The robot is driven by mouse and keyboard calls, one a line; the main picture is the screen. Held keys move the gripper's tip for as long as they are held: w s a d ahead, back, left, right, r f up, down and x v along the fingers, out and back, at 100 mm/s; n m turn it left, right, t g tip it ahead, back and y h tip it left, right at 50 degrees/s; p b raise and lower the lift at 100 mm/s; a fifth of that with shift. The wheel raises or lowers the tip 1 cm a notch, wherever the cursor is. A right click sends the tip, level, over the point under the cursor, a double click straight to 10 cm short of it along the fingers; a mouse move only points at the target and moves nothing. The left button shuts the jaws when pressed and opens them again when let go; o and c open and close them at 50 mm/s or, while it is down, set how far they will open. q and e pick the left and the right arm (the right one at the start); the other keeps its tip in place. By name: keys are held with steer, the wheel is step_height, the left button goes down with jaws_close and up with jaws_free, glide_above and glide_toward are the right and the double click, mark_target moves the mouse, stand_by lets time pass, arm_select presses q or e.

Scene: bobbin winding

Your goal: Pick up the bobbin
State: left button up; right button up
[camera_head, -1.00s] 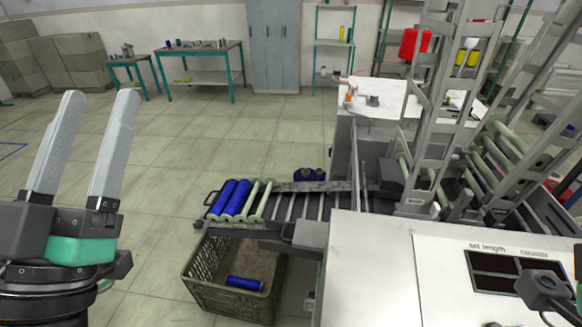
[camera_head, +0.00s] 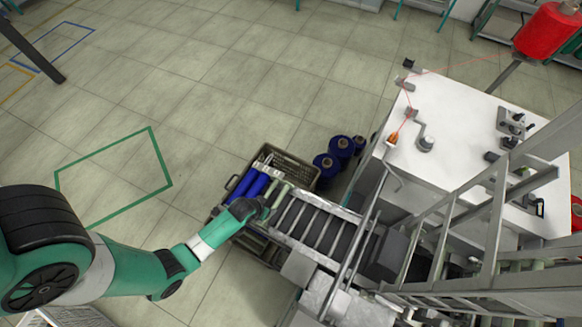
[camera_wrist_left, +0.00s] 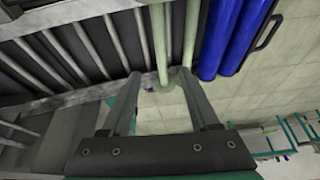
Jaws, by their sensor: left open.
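In the head view two blue bobbins (camera_head: 256,185) lie side by side at the outer end of a slotted rack (camera_head: 325,228). Pale green bobbins (camera_head: 281,196) lie beside them. My left gripper (camera_head: 252,207) is over that end of the rack, its fingers mostly hidden there. In the left wrist view the left gripper (camera_wrist_left: 161,84) is open. The end of a pale green bobbin (camera_wrist_left: 190,40) shows between and beyond its fingertips; I cannot tell whether they touch it. The blue bobbins (camera_wrist_left: 222,35) lie just to the right. My right gripper is not in view.
A crate (camera_head: 305,165) stands behind the rack's outer end. Large blue spools (camera_head: 326,166) stand on the floor beside it. A white machine table (camera_head: 470,150) and a metal frame (camera_head: 495,225) occupy the right. The floor at left is open.

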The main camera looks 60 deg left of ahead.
arm_select(q)
steer(key=b, duration=0.4)
glide_above(272, 208)
steer(key=s+d, duration=0.1)
steer(key=d, duration=0.1)
steer(key=f, duration=0.5)
steer(key=shift+s+a+f, duration=0.1)
steer(key=shift+s+f, duration=0.1)
steer(key=shift+w+a+f, duration=0.15)
steer(key=shift+w+f, duration=0.1)
steer(key=shift+f, duration=0.15)
steer(key=b+x, duration=0.1)
steer(key=x, duration=0.1)
steer(key=b+x, duration=0.1)
steer(key=x, duration=0.1)
steer(key=shift+s+f+b, duration=0.2)
steer(key=shift+b, duration=0.15)
steer(key=shift+w+a+f, duration=0.2)
steer(key=shift+f, duration=0.2)
steer(key=shift+r, duration=0.1)
jaws_close()
